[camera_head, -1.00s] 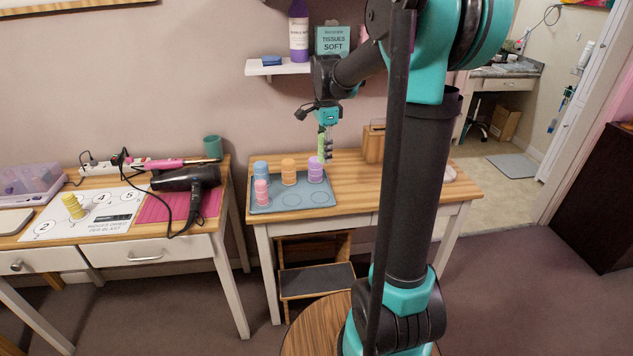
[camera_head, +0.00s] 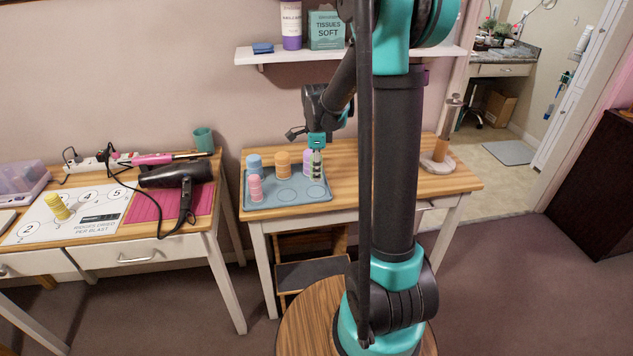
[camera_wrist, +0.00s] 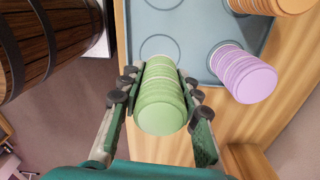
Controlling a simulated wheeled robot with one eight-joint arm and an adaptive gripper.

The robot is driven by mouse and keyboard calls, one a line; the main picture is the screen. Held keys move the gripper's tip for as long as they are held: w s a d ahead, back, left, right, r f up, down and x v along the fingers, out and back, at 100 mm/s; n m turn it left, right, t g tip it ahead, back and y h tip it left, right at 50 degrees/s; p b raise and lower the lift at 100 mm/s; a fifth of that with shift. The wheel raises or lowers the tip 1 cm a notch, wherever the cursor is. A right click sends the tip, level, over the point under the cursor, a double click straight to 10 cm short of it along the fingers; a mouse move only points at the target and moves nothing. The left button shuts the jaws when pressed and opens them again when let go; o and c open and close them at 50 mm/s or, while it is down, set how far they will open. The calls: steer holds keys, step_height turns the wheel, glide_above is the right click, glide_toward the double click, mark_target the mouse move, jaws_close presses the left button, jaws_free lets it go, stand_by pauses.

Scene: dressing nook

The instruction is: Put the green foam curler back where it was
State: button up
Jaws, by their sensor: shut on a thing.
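My gripper (camera_head: 316,172) is shut on the green foam curler (camera_wrist: 162,105), held upright between the fingers. In the head view the curler (camera_head: 316,160) is mostly covered by the fingers, at the right part of the blue-grey tray (camera_head: 262,204). In the wrist view its far end is close to a marked circle near the tray (camera_wrist: 192,45) edge; I cannot tell whether it touches the tray. The purple curler (camera_wrist: 245,77) stands beside it, and the orange curler (camera_head: 282,164) stands farther left. The blue curler (camera_head: 254,165) and pink curler (camera_head: 255,188) stand at the tray's left.
The tray lies on a wooden table (camera_head: 350,185). A post on a round base (camera_head: 437,163) stands at the table's right. A shelf (camera_head: 350,53) hangs above.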

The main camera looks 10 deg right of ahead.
mark_target(317, 191)
steer(key=shift+f, duration=2.65)
steer(key=shift+f, duration=0.2)
steer(key=o, duration=1.1)
